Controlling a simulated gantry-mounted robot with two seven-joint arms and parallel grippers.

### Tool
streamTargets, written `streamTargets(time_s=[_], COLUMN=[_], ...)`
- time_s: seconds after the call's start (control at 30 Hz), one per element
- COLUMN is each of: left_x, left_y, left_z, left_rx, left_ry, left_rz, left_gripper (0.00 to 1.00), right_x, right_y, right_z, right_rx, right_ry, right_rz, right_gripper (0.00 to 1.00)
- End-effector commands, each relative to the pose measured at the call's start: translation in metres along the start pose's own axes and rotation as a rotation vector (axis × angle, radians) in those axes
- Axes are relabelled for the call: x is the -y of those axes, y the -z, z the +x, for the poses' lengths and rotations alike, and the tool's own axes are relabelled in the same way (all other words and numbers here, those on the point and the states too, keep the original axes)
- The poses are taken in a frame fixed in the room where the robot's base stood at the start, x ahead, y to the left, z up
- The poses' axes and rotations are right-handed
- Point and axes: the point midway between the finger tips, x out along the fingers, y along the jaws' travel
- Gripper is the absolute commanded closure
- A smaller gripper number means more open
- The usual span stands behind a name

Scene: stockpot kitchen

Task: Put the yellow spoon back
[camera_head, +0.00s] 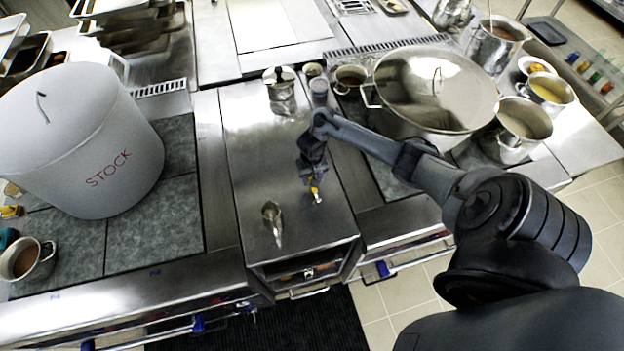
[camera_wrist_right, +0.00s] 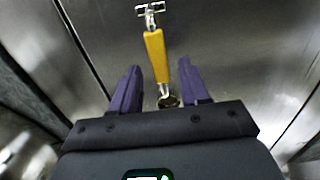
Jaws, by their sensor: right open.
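The yellow spoon (camera_head: 316,189) shows just below my right gripper (camera_head: 312,170), over the steel counter between the two stoves. In the right wrist view, its yellow handle (camera_wrist_right: 156,56) runs up and away from between the two purple fingers of my right gripper (camera_wrist_right: 160,88). One metal end lies between the fingers and the other is at the top of the picture, by a small metal fitting (camera_wrist_right: 150,9). The fingers are open, with a gap on each side of the spoon. I cannot tell whether the spoon lies on a surface or hangs. My left gripper is out of view.
A large stockpot marked STOCK (camera_head: 85,140) stands at left. A wide lidded pot (camera_head: 435,90) is at right, close behind my right arm.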

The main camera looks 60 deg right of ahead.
Motion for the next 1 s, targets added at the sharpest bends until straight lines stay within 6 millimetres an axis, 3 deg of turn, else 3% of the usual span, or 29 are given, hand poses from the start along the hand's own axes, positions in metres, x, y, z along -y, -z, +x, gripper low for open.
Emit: streamTargets(time_s=[0.33,0.53,0.7,0.87,1.0], left_x=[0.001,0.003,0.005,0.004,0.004], left_y=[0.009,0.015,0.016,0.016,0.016], left_z=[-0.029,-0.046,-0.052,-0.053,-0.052], left_rx=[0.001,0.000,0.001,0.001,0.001], left_ry=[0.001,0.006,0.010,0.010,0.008], left_rz=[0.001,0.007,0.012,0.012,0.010], left_gripper=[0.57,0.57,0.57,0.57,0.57], right_x=[-0.001,0.000,0.005,0.038,0.092], right_y=[0.001,0.001,-0.003,-0.026,-0.073], right_z=[-0.071,-0.094,-0.100,-0.084,-0.069], right_rx=[-0.004,-0.002,-0.009,-0.070,-0.187], right_ry=[-0.002,-0.002,0.004,0.039,0.096], right_rz=[-0.002,-0.001,-0.025,-0.191,-0.444], right_gripper=[0.55,0.55,0.55,0.55,0.55])
